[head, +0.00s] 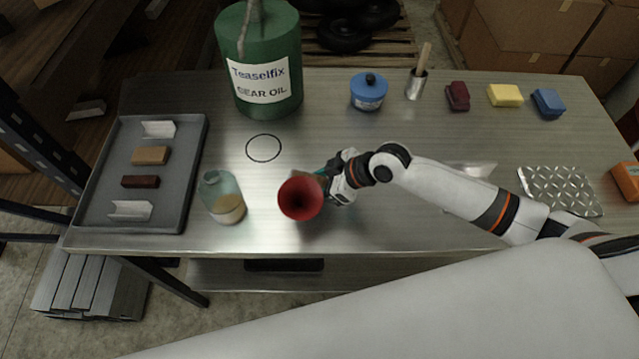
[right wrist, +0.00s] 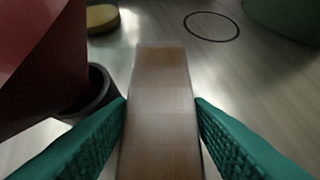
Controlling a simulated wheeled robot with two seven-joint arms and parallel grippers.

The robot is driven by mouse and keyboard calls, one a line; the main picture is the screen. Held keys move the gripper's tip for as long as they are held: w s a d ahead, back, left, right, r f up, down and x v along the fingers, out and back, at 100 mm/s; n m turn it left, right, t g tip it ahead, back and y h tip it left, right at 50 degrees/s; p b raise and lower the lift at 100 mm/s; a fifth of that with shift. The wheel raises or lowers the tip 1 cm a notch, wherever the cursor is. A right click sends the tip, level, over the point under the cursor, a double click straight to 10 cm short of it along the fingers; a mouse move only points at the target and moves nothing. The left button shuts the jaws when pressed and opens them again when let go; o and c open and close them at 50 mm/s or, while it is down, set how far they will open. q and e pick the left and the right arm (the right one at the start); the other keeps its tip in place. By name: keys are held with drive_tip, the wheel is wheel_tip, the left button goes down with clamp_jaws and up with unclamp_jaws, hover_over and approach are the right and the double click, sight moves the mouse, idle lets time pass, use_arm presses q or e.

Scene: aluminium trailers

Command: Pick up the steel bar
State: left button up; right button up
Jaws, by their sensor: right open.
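A long flat-sided bar (right wrist: 162,100) with a brownish, slightly shiny face lies between the fingers of my right gripper in the right wrist view. I cannot tell from its colour whether it is steel. In the head view only a small end (head: 298,173) of it seems to show behind the red funnel. My right gripper (head: 326,176) is open; its green ribbed fingers, also in the right wrist view (right wrist: 161,130), stand on both sides of the bar, low over the bench. Whether they touch it is unclear. My left gripper is not in view.
A red funnel (head: 300,198) stands close beside the right gripper, with a glass jar (head: 222,197) left of it. A grey tray (head: 157,222) holds several pieces. A green oil drum (head: 260,60) stands behind. A drawn circle (head: 264,148) marks clear bench.

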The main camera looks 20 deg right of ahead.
clamp_jaws()
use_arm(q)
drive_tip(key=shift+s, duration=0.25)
use_arm(e)
drive_tip(key=shift+w+r, duration=0.2)
drive_tip(key=shift+r+b, duration=0.35)
drive_tip(key=shift+r, duration=0.05)
drive_tip(key=shift+s+d+r, duration=0.1)
drive_tip(key=shift+s+d, duration=0.05)
drive_tip(key=shift+d, duration=0.05)
drive_tip(key=s+d+b, duration=0.2)
drive_tip(key=d, duration=0.1)
drive_tip(key=shift+d, duration=0.1)
use_arm(q)
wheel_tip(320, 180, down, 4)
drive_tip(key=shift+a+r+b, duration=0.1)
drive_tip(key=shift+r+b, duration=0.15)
drive_tip(key=shift+b, duration=0.15)
use_arm(e)
wheel_tip(320, 180, up, 14)
